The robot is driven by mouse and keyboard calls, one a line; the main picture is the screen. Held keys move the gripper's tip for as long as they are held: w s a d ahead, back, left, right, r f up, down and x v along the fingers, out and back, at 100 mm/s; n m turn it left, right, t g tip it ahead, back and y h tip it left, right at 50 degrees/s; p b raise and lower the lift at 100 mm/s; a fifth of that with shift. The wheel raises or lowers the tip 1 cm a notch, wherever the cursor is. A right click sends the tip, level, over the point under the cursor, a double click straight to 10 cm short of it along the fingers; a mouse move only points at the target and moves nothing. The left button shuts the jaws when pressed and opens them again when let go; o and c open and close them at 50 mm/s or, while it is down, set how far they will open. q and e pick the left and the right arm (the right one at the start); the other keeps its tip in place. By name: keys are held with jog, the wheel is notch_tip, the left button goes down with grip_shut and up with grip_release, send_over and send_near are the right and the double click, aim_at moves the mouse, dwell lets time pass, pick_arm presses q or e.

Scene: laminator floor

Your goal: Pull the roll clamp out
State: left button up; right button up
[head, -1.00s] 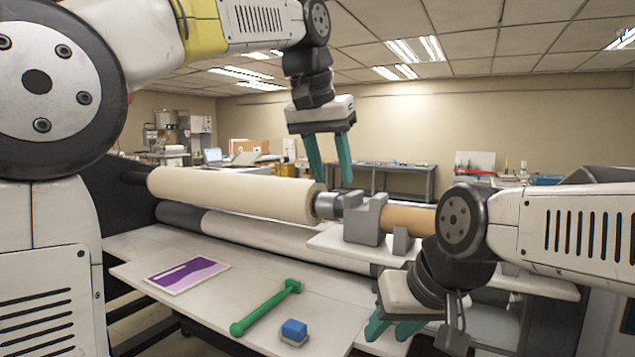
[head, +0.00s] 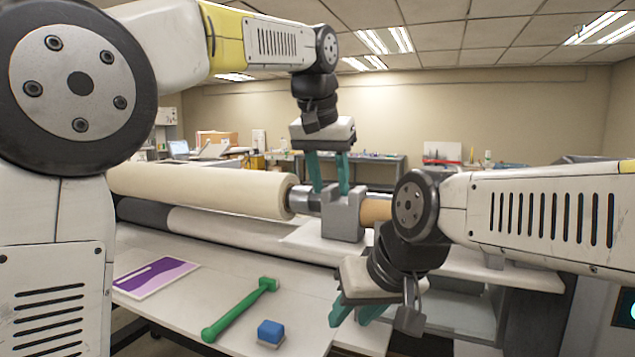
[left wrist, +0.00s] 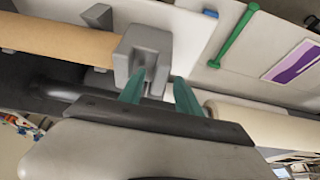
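The cream roll (head: 205,188) lies across the machine, with a silver shaft piece (head: 303,199) at its right end. A grey notched block (head: 342,219), perhaps the roll clamp, stands right beside that piece; a tan core (head: 376,211) runs on from it. My left gripper (head: 329,189) is open, pointing down over the silver piece and the block. In the left wrist view its two teal fingers (left wrist: 160,88) are apart beside the grey block (left wrist: 142,50); contact cannot be told. My right gripper (head: 353,318) hangs lower over the table front, apparently open and empty.
A green hammer-shaped tool (head: 240,309), a blue block (head: 270,331) and a purple-and-white card (head: 155,277) lie on the white table (head: 200,294). A lower white roll (head: 235,233) runs under the cream one. Benches stand along the back wall.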

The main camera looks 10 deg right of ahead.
pick_arm(q)
grip_shut()
dwell(1.4)
